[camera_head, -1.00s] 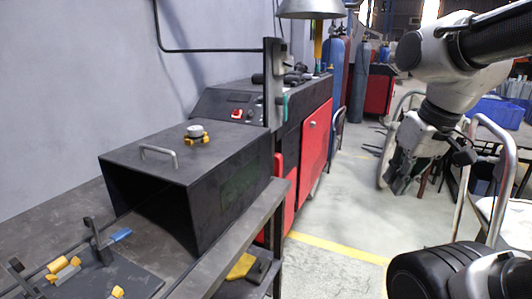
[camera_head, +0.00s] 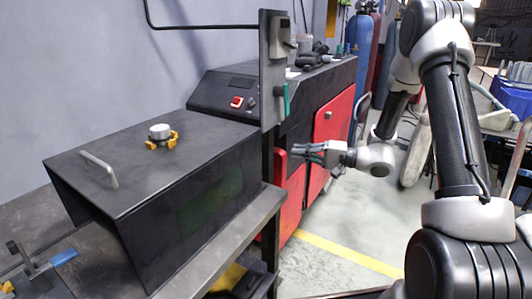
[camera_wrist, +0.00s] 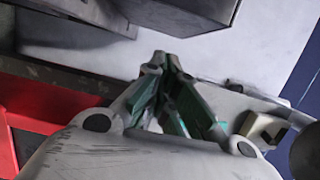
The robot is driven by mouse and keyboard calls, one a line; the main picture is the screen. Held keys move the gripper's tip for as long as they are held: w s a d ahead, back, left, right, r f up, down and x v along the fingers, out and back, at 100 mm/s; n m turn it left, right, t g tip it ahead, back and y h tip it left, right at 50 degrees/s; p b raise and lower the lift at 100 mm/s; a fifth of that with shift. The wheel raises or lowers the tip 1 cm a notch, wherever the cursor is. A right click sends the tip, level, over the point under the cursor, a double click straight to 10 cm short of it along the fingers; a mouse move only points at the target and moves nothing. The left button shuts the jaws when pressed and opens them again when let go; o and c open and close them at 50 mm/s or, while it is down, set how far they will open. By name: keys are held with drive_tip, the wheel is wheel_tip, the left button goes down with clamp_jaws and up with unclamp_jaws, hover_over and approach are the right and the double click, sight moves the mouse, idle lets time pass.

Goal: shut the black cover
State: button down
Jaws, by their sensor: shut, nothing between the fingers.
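The black cover (camera_head: 165,190) is a box-like hood with a flat top on the workbench at the left of the head view. A pale bar handle (camera_head: 99,169) stands on its top near the front left edge. The front side shows a dark opening, mostly out of sight from here. My gripper (camera_head: 299,152) is right of the cover, beyond the bench edge, and apart from it. Its fingers are shut and empty, pointing left. In the wrist view the fingertips (camera_wrist: 166,58) meet, with a dark blurred body above them that I cannot identify.
A white knob on a yellow base (camera_head: 161,136) sits on the cover. A grey upright post (camera_head: 273,75) stands behind it, beside the red-and-black machine (camera_head: 333,120). Clamps and a blue-handled tool (camera_head: 64,257) lie at the lower left. Open floor (camera_head: 345,225) is right of the bench.

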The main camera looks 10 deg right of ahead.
drive_tip(key=w+a, duration=0.1)
drive_tip(key=a, duration=1)
drive_tip(key=shift+w+a+f, duration=0.15)
drive_tip(key=shift+a, duration=0.05)
